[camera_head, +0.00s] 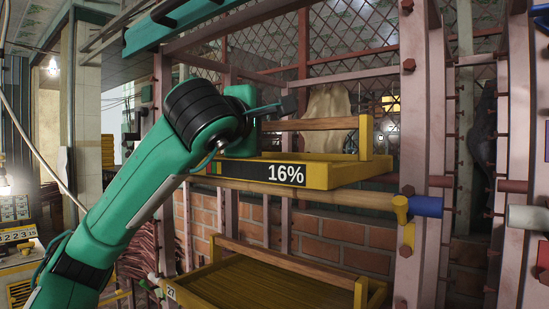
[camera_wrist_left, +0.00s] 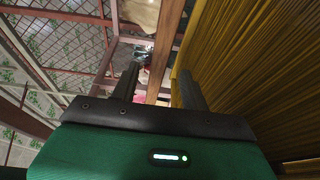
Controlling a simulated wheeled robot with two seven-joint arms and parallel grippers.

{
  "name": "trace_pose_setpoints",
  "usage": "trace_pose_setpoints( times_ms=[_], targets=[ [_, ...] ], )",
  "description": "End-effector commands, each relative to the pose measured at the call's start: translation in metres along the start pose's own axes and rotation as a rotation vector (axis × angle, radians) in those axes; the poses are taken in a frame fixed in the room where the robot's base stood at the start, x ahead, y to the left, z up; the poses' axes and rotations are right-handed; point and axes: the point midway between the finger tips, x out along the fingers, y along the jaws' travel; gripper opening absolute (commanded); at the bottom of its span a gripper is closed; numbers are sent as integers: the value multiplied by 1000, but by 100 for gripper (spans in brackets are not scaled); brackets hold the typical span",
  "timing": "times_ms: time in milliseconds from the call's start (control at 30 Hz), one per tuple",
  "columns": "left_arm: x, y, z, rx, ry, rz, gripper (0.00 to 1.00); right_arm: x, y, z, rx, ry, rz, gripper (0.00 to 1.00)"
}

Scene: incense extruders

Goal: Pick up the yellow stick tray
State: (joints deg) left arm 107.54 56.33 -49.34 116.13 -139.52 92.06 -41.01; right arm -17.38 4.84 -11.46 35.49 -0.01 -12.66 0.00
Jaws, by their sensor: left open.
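The yellow stick tray (camera_head: 345,174) sits on the upper level of the rack in the head view, with a wooden handle bar (camera_head: 318,124) raised above it on an end post. In the left wrist view its yellow sticks (camera_wrist_left: 245,60) fill the right side. My left gripper (camera_head: 288,104) is open at the left end of the handle bar. In the left wrist view, the bar (camera_wrist_left: 165,45) shows in the gap between its two fingers; I cannot tell how deep it sits between them. The far handle post is hidden behind my arm. My right gripper is out of view.
A second yellow tray (camera_head: 265,284) with its own handle bar sits on the level below. A black panel reading "16%" (camera_head: 262,173) shows at the upper tray's front. A pink rack post (camera_head: 418,150) stands right of the trays, and wire mesh (camera_head: 350,55) is behind.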

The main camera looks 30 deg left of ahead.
Motion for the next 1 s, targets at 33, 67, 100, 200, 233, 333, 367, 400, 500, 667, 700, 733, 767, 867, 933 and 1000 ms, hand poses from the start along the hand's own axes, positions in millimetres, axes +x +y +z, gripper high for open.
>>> trace_pose_setpoints(
  times_ms=[33,67,100,200,233,333,367,400,500,667,700,733,767,867,933,1000],
  targets=[
    [3,0,0,0,0,0,46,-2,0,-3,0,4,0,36],
    [5,0,0,0,1,0,46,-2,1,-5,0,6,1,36],
    [6,1,0,0,1,0,46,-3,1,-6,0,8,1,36],
    [14,3,0,0,1,0,46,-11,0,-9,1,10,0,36],
    [18,4,0,0,1,-1,46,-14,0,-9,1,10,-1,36],
    [31,4,1,2,2,-2,46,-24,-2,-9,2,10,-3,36],
    [34,4,0,1,2,-1,46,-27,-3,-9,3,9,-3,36],
    [40,4,1,0,1,-1,46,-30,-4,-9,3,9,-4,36],
    [52,2,0,-1,2,-2,46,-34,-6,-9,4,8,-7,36],
    [57,0,1,-1,1,1,46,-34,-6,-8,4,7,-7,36],
    [57,0,1,-1,1,1,46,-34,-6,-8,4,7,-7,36],
    [57,0,1,-1,1,1,46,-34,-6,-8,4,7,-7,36],
    [57,0,1,-1,1,1,46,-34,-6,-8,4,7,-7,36],
    [57,0,1,-1,1,1,38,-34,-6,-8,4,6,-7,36],
    [57,0,1,-1,1,1,24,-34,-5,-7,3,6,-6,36],
    [57,0,1,-1,0,1,10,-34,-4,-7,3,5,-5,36]
  ],
)
